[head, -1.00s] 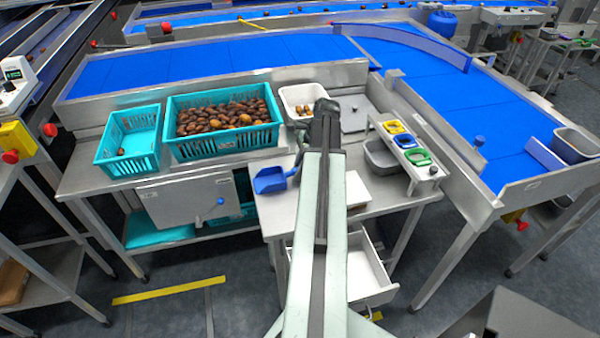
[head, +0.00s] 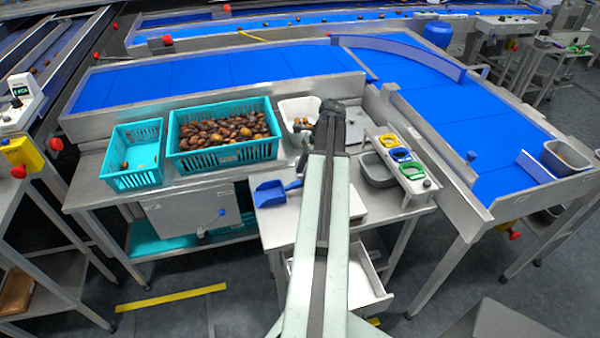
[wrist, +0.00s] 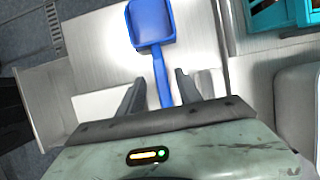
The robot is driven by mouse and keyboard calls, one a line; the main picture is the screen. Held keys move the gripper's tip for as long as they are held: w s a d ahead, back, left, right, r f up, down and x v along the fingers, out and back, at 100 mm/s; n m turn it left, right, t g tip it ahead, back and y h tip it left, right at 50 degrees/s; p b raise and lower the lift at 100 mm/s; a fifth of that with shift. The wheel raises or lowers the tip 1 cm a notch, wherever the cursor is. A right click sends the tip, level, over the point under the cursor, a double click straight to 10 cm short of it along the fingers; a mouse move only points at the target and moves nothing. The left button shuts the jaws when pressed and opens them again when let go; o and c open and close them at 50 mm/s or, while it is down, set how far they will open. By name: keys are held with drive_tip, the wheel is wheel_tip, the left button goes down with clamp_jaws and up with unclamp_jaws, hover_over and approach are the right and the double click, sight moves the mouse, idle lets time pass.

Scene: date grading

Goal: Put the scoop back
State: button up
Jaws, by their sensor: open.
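The blue scoop (head: 269,194) lies on the front steel table (head: 283,222), left of my arm, with its handle pointing right. In the wrist view the scoop (wrist: 153,24) has its pan at the top and its handle running down toward my gripper. My gripper (wrist: 158,90) is open, with one finger on each side of the handle's line. I see no contact between fingers and handle, and cannot tell the height gap. In the head view my arm hides the fingers.
A teal crate of dates (head: 225,155) and a teal basket (head: 133,177) stand behind the scoop at left. A white bin (head: 289,110) is behind my wrist. A grey bin (head: 377,172) and coloured rings (head: 401,154) are at right. An open drawer (head: 368,286) juts out below.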

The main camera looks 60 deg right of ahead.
drive_tip(key=p+v, duration=0.4)
drive_tip(key=v, duration=0.2)
drive_tip(key=shift+s, duration=0.1)
drive_tip(key=w+a+n+g, duration=0.1)
drive_tip(key=w+a+n, duration=0.6)
drive_tip(key=w+a, duration=0.55)
drive_tip(key=w+a+n+h, duration=0.1)
drive_tip(key=a+n, duration=0.5)
drive_tip(key=a, duration=0.7)
drive_tip(key=w+a+f+n+g+h, duration=0.1)
drive_tip(key=w+a+n, duration=0.2)
drive_tip(key=a, duration=1)
drive_tip(key=w+a+n+h, duration=0.1)
drive_tip(key=w+a+n, duration=0.1)
drive_tip(key=a+n, duration=0.8)
drive_tip(key=a, duration=0.3)
drive_tip(key=shift+w+f+g, duration=0.25)
drive_tip(key=shift+g, duration=0.05)
